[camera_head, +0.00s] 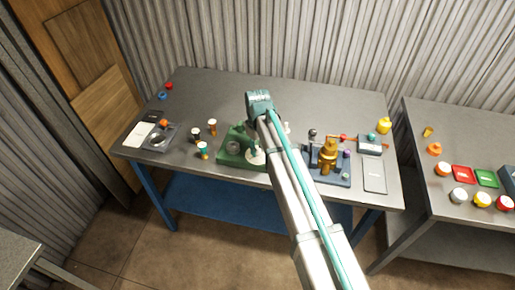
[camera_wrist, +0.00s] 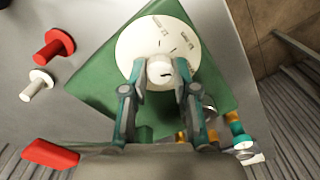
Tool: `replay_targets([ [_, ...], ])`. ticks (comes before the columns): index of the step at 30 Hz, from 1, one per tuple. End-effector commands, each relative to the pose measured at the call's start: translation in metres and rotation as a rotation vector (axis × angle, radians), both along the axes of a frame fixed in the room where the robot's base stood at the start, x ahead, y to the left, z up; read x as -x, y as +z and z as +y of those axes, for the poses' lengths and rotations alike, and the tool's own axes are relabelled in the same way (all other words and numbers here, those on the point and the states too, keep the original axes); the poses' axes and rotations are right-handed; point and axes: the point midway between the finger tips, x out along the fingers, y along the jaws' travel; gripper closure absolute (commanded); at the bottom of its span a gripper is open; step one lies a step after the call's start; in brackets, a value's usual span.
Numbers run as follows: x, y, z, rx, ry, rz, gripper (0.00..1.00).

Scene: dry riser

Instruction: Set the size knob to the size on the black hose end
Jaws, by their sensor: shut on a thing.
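The size knob (camera_wrist: 160,68) is a small white knob at the middle of a round white dial (camera_wrist: 135,42) with printed markings too small to read. The dial sits on a green machine (camera_wrist: 95,80), which also shows in the head view (camera_head: 231,146). My gripper (camera_wrist: 161,75) is shut on the knob, one finger on each side. In the head view my arm covers the gripper and knob. Several small hose ends stand left of the machine; a dark-topped one (camera_head: 195,133) may be the black one. Its size marking cannot be read.
A grey block with a round opening (camera_head: 158,139) and a white sheet (camera_head: 139,134) lie at the table's left. A blue-grey fixture with a brass part (camera_head: 328,152) stands to the right. A red peg (camera_wrist: 54,45) and a white peg (camera_wrist: 38,83) lie beside the machine.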

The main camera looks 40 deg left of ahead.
Motion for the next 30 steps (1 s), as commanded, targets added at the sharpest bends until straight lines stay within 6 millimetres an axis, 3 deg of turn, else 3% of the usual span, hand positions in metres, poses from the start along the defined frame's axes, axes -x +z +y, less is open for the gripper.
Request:
replay_targets([
  [12, -0.0009, -0.0003, 0.0002, 0.000, -0.376, 0.000, 1.00],
  [24, -0.0011, 0.0007, 0.0003, -0.001, -0.418, 0.000, 1.00],
  [25, -0.0011, 0.0007, 0.0003, -0.001, -0.417, 0.000, 0.68],
  [29, -0.0010, 0.0006, 0.0002, 0.000, -0.417, 0.000, 0.46],
  [30, -0.0010, 0.0005, 0.0002, 0.000, -0.417, 0.000, 0.46],
])
